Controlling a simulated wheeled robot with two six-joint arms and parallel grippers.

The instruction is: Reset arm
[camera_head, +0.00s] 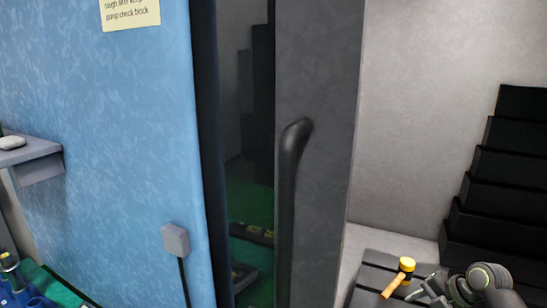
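My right arm comes in at the bottom right corner, with dark rounded joints and a green ring. Its gripper (427,291) is small and grey and lies low over a dark ribbed surface (378,262). I cannot tell whether its fingers are open or shut. A mallet with a yellow head (406,264) and a wooden handle lies just left of the gripper, apparently apart from it. My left gripper is not in view.
A dark door panel (318,180) with a long vertical handle (290,165) stands mid-view beside a blue wall (110,140). Black stepped blocks (500,195) rise at the right. A grey shelf (30,150) juts out at the left. Blue items (15,290) stand at the bottom left.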

